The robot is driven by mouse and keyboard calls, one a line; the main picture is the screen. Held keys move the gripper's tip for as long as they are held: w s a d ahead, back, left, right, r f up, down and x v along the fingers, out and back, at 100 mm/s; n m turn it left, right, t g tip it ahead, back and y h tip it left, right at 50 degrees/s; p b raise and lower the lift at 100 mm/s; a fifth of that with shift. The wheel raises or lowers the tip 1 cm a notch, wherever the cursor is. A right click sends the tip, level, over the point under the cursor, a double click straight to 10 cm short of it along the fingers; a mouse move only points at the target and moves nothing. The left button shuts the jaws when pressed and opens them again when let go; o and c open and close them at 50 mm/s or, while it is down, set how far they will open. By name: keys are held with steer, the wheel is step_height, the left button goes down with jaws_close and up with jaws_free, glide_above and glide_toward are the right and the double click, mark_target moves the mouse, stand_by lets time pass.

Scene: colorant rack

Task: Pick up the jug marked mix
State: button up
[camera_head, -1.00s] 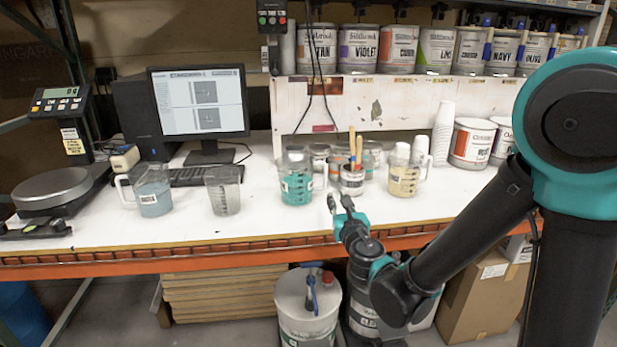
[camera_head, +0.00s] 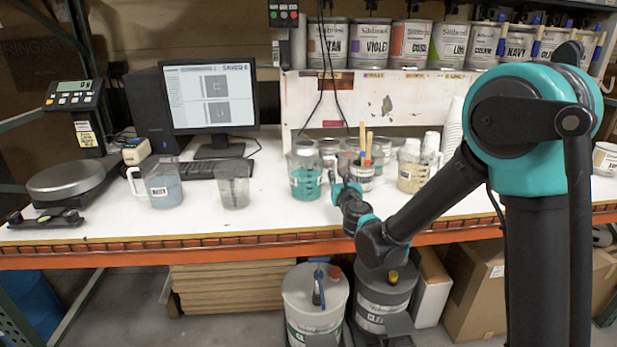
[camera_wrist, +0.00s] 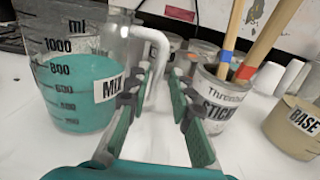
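The jug marked MIX is a clear measuring jug with teal liquid, standing upright on the white bench in the head view (camera_head: 303,184). In the wrist view the jug (camera_wrist: 78,95) fills the left side, its label facing me and its white handle (camera_wrist: 156,50) on the right. My gripper (camera_head: 343,182) is just right of the jug. In the wrist view my gripper (camera_wrist: 164,82) is open, with the handle showing between the fingertips. I cannot tell whether either finger touches the handle.
A can marked STICKS (camera_wrist: 218,98) holding wooden sticks stands close to the right finger. A jug marked BASE (camera_wrist: 295,125) is further right. The WATER jug (camera_head: 163,186) and an empty jug (camera_head: 234,187) stand left. Cans line the shelf behind.

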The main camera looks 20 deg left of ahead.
mark_target(335, 170)
steer(key=x, duration=0.3)
steer(key=shift+w+a, duration=0.3)
steer(key=shift+c, duration=0.4)
jaws_close()
